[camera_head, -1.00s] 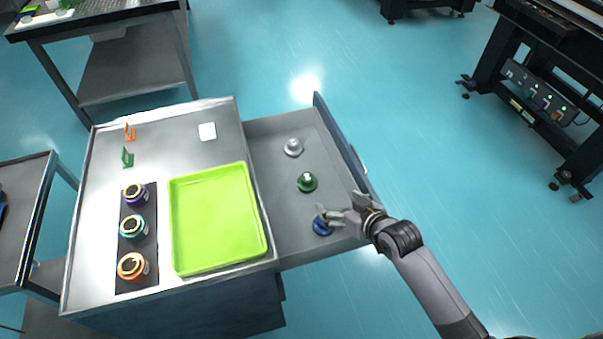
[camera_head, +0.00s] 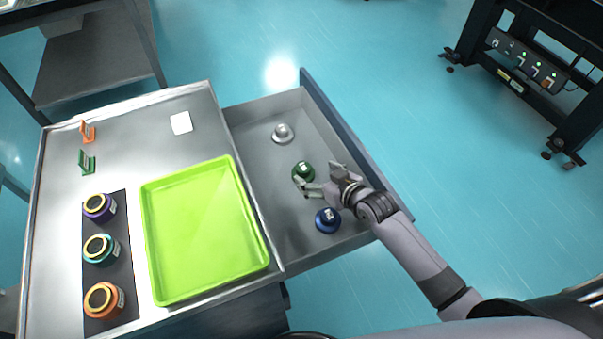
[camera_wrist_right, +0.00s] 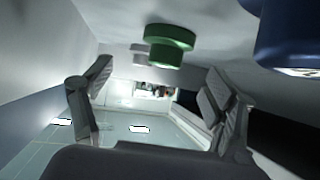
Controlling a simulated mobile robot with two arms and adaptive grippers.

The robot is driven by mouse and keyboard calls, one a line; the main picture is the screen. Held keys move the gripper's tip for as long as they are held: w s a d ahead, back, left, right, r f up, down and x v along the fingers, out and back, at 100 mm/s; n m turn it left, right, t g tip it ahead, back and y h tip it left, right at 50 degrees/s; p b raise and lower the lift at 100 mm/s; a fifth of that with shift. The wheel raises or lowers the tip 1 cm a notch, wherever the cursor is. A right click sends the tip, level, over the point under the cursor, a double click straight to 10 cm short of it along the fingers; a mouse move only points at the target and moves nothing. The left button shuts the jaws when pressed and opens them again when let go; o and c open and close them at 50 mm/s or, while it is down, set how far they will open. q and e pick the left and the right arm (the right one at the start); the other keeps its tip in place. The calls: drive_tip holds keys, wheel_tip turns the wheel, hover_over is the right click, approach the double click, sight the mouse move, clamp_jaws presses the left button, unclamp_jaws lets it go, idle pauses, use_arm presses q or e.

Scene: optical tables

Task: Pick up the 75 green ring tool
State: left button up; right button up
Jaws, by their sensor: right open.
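The green ring tool (camera_head: 303,171) stands in the open drawer, between a silver tool and a blue tool. In the right wrist view the green tool (camera_wrist_right: 170,45) shows ahead of the fingers, near the top middle. My right gripper (camera_head: 322,176) is over the drawer, right beside the green tool in the head view. Its fingers (camera_wrist_right: 155,95) are spread apart with nothing between them. I cannot tell whether a finger touches the tool. My left gripper is not in view.
The blue tool (camera_head: 327,221) and the silver tool (camera_head: 283,133) stand in the same drawer (camera_head: 262,170). A lime tray (camera_head: 205,230) lies on the metal table. Purple (camera_head: 99,208), teal (camera_head: 100,249) and orange (camera_head: 104,299) ring pieces stand on a dark strip at left.

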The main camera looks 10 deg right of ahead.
sight(307, 171)
drive_tip(key=x, duration=0.6)
drive_tip(key=shift+w+a+f, duration=0.1)
drive_tip(key=shift+w+a, duration=0.05)
drive_tip(key=shift+a, duration=0.3)
drive_tip(key=shift+c, duration=0.5)
drive_tip(key=c, duration=1.2)
drive_tip(key=shift+c, duration=0.3)
